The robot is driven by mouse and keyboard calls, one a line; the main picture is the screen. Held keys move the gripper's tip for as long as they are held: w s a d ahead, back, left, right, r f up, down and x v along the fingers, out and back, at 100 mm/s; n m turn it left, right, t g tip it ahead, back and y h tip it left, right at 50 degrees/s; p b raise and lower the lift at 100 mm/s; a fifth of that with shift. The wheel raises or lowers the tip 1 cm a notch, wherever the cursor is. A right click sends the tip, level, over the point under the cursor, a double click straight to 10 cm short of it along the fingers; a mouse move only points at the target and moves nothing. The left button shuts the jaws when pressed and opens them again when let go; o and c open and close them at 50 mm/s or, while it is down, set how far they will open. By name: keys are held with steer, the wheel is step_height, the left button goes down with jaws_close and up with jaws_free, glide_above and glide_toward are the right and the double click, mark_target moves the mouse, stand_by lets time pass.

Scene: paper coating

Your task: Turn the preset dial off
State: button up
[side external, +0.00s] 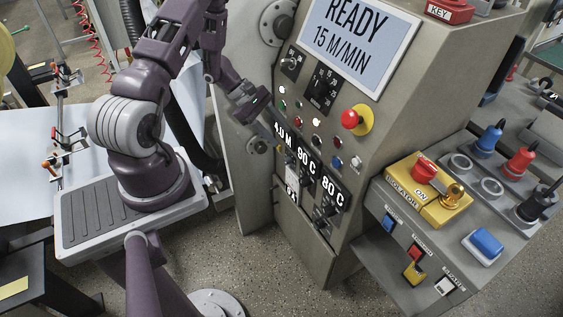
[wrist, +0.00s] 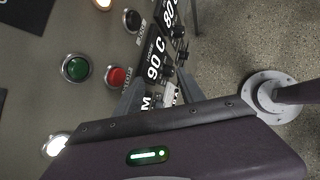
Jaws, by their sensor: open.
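The grey control panel (side external: 350,120) carries several dark dials. One dial (side external: 292,62) sits at its upper left, and another dial (side external: 322,90) with numbers around it sits beside it. Dark knobs stand near the 90 C display (side external: 307,165) and the 80 C display (side external: 329,190). I cannot read which dial is the preset one. My gripper (side external: 272,127) is open at the panel's left edge, near the 4.0 M display (side external: 283,137). In the wrist view, the open fingers (wrist: 158,88) point towards the 90 C display (wrist: 156,58) and partly hide the M display.
A red button on yellow (side external: 355,120) protrudes from the panel. Green (wrist: 76,68) and red (wrist: 117,77) buttons are near my fingers. A yellow isolator box (side external: 428,190) and connectors stand on the right bench. Floor is open below the panel.

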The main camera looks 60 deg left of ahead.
step_height(320, 180, down, 10)
steer(key=a+n+t+y, duration=0.1)
steer(key=n+t, duration=0.3)
steer(key=n, duration=0.3)
steer(key=n+t+y, duration=0.4)
steer(key=n+y, duration=0.1)
steer(key=n, duration=0.2)
glide_toward(285, 161)
steer(key=w, duration=0.2)
steer(key=x, duration=0.6)
steer(key=shift+w+f, duration=0.2)
steer(key=shift+f, duration=0.35)
steer(key=shift+c, duration=0.3)
jaws_close()
